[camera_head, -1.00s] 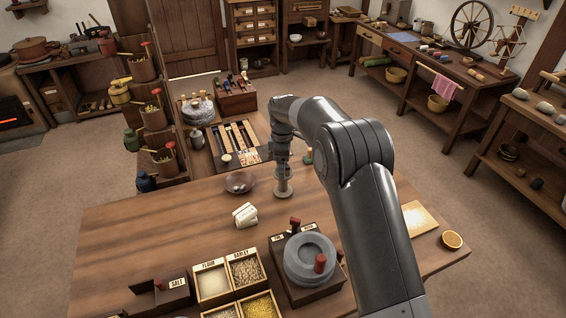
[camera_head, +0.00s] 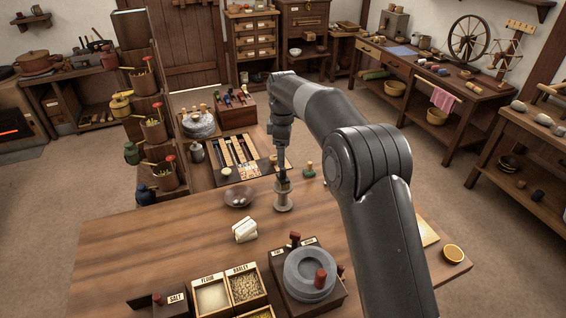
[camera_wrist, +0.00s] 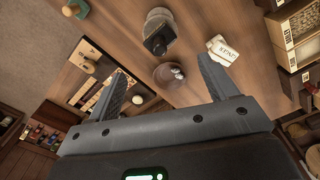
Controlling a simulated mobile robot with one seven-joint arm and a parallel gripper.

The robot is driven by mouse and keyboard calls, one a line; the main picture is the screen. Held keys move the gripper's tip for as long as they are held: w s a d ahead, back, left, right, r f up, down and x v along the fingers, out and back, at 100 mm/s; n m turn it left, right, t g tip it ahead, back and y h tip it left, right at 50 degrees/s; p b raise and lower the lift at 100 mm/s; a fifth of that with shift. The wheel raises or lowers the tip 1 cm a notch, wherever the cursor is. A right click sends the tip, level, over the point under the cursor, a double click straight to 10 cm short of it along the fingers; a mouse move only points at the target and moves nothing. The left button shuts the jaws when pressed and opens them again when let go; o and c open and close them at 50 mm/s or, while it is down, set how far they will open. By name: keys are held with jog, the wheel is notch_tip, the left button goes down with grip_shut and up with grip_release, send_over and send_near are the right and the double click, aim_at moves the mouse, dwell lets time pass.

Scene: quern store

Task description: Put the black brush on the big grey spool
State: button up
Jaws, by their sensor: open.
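The big grey spool (camera_head: 283,207) stands upright on the table, beyond the grey quern. The black brush (camera_head: 283,186) rests on top of the spool. In the wrist view the brush (camera_wrist: 156,39) shows as a dark block with a brown part, over the pale round spool (camera_wrist: 158,16). My gripper (camera_head: 281,166) is above the brush and spool. In the wrist view its two fingers (camera_wrist: 164,82) are spread wide with nothing between them, and the brush lies beyond the fingertips.
A brown bowl (camera_head: 239,196) and a white labelled block (camera_head: 244,230) stand left of the spool. The quern (camera_head: 310,274) and grain boxes (camera_head: 227,294) are in front. A green stamp-like thing (camera_head: 309,170) is to the right. The table's left side is clear.

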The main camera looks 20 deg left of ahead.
jog(key=shift+r, duration=0.6)
jog(key=shift+d, duration=0.1)
jog(key=s+d+r+m+t, duration=0.15)
jog(key=d+r+m, duration=0.35)
jog(key=d+r, duration=0.8)
jog(key=s+d+r+m+t, duration=0.15)
jog(key=s+d+m, duration=0.35)
jog(key=d, duration=0.5)
jog(key=s+d+r+m, duration=0.2)
jog(key=s+d+r, duration=0.1)
jog(key=s+d, duration=0.55)
jog(key=s+d+f+m+t, duration=0.1)
jog(key=s+d+f+m, duration=0.2)
jog(key=s+d, duration=0.4)
jog(key=s+d+f+m+t, duration=0.1)
jog(key=s+d+f+m, duration=0.2)
jog(key=s+d+m, duration=0.3)
jog(key=s+d, duration=0.1)
jog(key=s, duration=0.3)
jog(key=shift+s+f+m+t, duration=0.15)
jog(key=shift+f+m+t, duration=0.05)
jog(key=shift+m+t, duration=0.1)
